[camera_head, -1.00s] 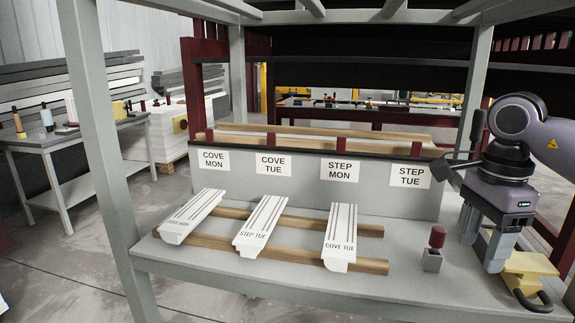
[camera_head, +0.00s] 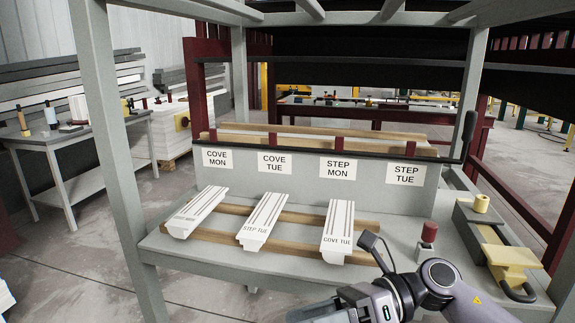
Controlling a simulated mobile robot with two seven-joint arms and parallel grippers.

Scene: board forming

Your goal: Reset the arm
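My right arm comes in from the lower right, and its gripper (camera_head: 318,311) points left at the bottom edge, in front of the table. The gripper is partly cut off by the frame, so I cannot tell whether it is open or shut. No held object shows. My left gripper is not in view. Three white moulding boards lie across wooden rails on the grey table (camera_head: 200,256): a left one (camera_head: 196,212), a middle one marked STEP TUE (camera_head: 262,222) and a right one marked COVE TUE (camera_head: 338,230).
A red-topped stamp (camera_head: 428,238) stands right of the boards. A yellow and grey tool with a black handle (camera_head: 508,256) is at the table's right end. Behind, a grey panel (camera_head: 300,188) bears labels COVE MON, COVE TUE, STEP MON and STEP TUE. Grey posts (camera_head: 110,150) frame the table.

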